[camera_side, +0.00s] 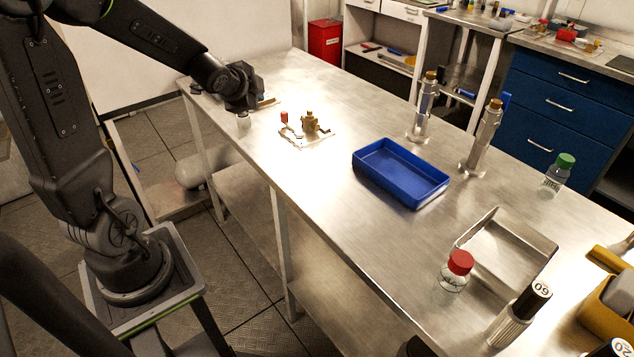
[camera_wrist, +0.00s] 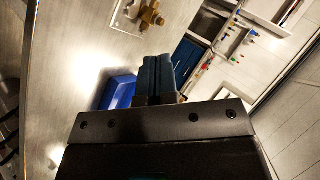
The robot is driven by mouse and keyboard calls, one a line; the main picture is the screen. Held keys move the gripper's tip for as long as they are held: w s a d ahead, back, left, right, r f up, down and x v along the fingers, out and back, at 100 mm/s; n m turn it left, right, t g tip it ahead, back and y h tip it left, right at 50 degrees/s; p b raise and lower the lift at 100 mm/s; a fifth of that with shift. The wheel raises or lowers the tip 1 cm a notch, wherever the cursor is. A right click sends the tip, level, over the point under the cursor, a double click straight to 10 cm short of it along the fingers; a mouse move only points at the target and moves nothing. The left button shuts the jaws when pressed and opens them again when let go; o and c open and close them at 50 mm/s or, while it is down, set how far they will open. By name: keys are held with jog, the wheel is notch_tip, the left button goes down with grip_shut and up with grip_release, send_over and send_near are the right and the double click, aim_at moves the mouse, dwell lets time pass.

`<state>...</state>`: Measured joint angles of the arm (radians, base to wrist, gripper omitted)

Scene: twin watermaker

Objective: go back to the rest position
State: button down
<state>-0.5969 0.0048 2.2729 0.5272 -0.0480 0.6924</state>
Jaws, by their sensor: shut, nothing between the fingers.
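My arm reaches from its pedestal at the left over the far left end of the steel table (camera_side: 330,210). My gripper (camera_side: 266,102) is above that end of the table in the side view, small and dark there. In the wrist view the fingers of my gripper (camera_wrist: 158,75) are together with nothing between them.
A brass valve on a plate (camera_side: 309,123) is right of my gripper. Beyond are a blue tray (camera_side: 400,190), two metal cylinders (camera_side: 482,140), a red-capped bottle (camera_side: 456,272), a green-capped bottle (camera_side: 557,175) and a metal tray (camera_side: 510,245). The table between is clear.

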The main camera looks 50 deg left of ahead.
jog(key=s+d+r+n+g+h, duration=0.1)
jog(key=s+d+r+n+h, duration=0.1)
jog(key=s+d, duration=0.6)
jog(key=s+d+r+n+g+h, duration=0.2)
jog(key=s+d, duration=0.6)
jog(key=d, duration=0.8)
notch_tip(320, 180, up, 2)
jog(key=n+h, duration=0.1)
jog(key=n, duration=0.2)
jog(key=shift+s+r+h, duration=0.15)
jog(key=shift+h, duration=0.15)
